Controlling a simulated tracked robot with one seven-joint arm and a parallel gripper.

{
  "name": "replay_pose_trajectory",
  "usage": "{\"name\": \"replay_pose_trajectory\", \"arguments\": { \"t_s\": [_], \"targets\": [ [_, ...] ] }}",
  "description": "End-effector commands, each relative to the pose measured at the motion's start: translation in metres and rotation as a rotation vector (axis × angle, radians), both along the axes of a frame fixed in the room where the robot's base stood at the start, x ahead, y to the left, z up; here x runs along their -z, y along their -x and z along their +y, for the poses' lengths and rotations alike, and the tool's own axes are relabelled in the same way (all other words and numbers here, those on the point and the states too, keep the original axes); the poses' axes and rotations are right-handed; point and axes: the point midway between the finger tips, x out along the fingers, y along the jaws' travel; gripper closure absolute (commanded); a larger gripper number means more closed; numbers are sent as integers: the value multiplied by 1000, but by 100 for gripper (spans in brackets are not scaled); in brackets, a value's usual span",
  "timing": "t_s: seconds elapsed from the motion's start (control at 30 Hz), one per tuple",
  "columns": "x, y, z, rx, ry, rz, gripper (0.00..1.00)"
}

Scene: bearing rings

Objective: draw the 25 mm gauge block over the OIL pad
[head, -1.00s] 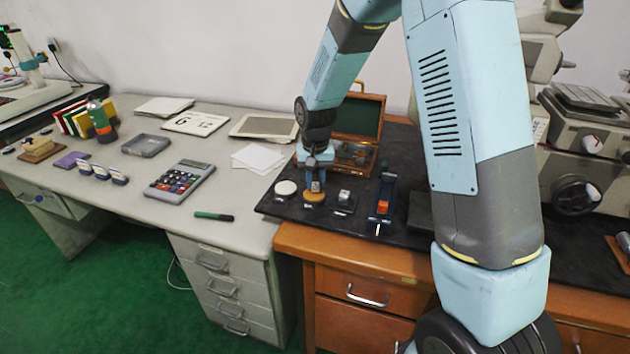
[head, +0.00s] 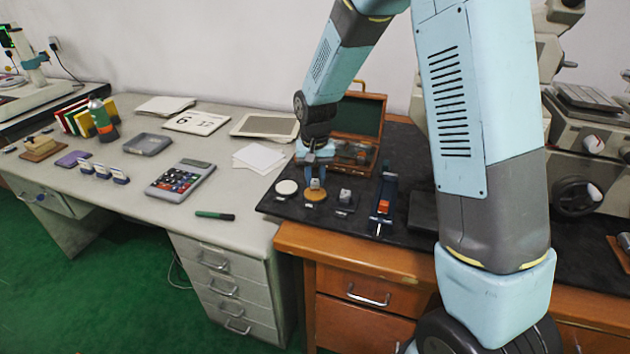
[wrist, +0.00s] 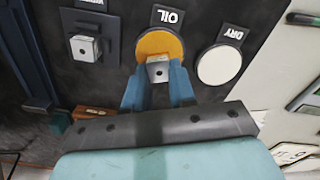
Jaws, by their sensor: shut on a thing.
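The OIL pad (wrist: 158,42) is a round orange-yellow disc on a dark plate in the wrist view; it also shows in the head view (head: 316,195). My gripper (wrist: 159,80) has its blue fingers shut on a small steel gauge block (wrist: 158,70) with a dark hole in its face. The block overlaps the OIL pad's lower edge in the wrist view. I cannot tell whether it touches the pad. In the head view my gripper (head: 315,180) points down at the orange pad. The block's size marking is not readable.
The white DRY pad (wrist: 219,65) lies beside the OIL pad. A second steel block (wrist: 85,47) sits on a dark base on the other side. A blue tool with an orange part (head: 384,205) and an open wooden case (head: 357,130) stand close by on the black mat (head: 275,207).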

Motion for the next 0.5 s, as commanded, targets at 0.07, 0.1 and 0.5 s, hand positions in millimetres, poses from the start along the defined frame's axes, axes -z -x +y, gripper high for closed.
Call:
{"name": "replay_pose_trajectory", "arguments": {
  "t_s": [0.07,0.1,0.5],
  "targets": [
    [-5,0,0,0,0,-1,100],
    [-7,0,0,0,0,0,100],
    [-29,0,0,0,-1,-1,100]
  ]
}}
